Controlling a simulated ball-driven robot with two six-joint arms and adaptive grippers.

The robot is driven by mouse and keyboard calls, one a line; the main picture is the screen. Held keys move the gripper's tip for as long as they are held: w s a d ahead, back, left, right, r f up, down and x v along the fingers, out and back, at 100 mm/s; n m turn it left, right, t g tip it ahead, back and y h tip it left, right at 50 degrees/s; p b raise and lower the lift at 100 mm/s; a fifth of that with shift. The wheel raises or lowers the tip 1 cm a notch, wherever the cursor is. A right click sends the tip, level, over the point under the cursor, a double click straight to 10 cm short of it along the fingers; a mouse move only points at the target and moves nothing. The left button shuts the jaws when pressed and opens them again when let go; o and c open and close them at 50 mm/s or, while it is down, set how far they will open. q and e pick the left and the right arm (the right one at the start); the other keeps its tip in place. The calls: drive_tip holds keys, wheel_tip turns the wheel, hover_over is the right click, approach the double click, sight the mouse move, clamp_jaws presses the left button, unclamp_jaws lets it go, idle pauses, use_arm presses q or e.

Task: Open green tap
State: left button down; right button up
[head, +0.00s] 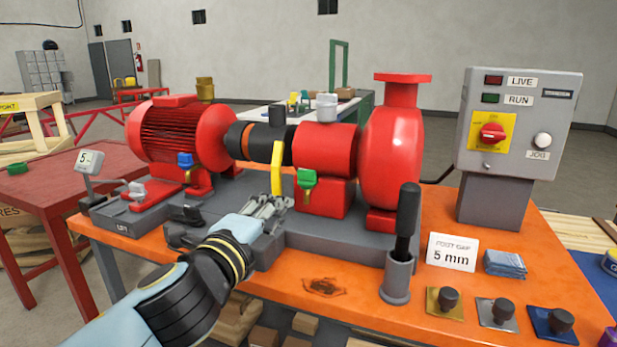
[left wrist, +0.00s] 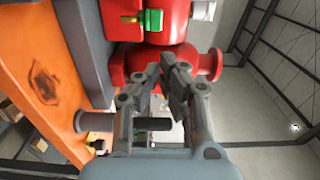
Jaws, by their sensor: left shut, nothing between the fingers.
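The green tap (head: 306,180) sits on a small brass body at the front of the red pump bearing housing (head: 325,152). In the left wrist view the green tap (left wrist: 153,20) shows near the top, beyond my fingers. My left gripper (head: 282,203) is shut and empty, to the left of the green tap and a little lower in the head view, apart from it. The left wrist view shows its fingers (left wrist: 170,72) close together with nothing between them. My right gripper is in neither view.
A blue tap (head: 185,160) is on the motor side. A yellow upright piece (head: 277,168) stands just left of the green tap. A black-handled tool stands in a grey holder (head: 397,278) at right. A control box (head: 518,122) stands behind it. The orange bench front (head: 285,280) is mostly clear.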

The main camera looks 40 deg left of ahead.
sight(311, 174)
use_arm(q)
drive_tip(key=p+x, duration=0.2)
drive_tip(key=x, duration=1.2)
drive_tip(key=shift+a, duration=0.15)
